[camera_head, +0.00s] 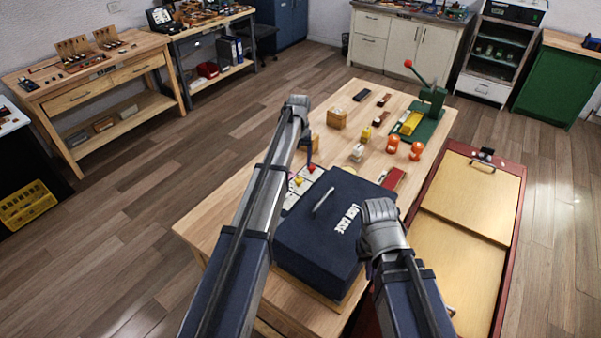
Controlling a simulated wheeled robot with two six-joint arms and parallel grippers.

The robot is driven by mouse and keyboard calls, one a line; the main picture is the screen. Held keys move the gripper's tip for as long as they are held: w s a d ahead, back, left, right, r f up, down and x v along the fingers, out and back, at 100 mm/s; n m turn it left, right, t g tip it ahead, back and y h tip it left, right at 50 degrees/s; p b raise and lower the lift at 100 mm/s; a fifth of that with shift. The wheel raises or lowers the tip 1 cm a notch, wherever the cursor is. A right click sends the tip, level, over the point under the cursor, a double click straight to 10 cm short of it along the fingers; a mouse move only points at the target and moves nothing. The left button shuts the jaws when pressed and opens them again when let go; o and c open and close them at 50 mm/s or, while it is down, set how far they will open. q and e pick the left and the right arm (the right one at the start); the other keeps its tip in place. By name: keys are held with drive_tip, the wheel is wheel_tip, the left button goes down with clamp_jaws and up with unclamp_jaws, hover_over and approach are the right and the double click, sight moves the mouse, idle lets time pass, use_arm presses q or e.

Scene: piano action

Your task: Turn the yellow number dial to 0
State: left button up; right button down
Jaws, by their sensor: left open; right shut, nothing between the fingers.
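A small yellow piece (298,181), which looks like the yellow number dial, sits on a white panel (292,198) with red pieces beside it, left of the dark blue case. Its number and pointer are too small to read. My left gripper (308,160) points down just above and behind the panel, open and apparently empty; its fingers are small and partly hidden by my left arm. My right gripper (365,265) is shut and empty at the right side of the case, mostly hidden by my own wrist.
The dark blue case (315,235) with a handle fills the front of the wooden table (205,228). Wooden blocks, orange pieces (392,144) and a green press with a red-knobbed lever (428,103) stand farther back. A red-framed cabinet (468,195) borders the right side.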

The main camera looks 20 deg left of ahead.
sight(299, 179)
use_arm(q)
drive_tip(key=shift+s, duration=0.15)
wheel_tip(299, 179, down, 8)
drive_tip(key=b, duration=0.8)
drive_tip(key=shift+r, duration=0.1)
drive_tip(key=shift+r, duration=0.1)
drive_tip(key=shift+c, duration=0.3)
clamp_jaws()
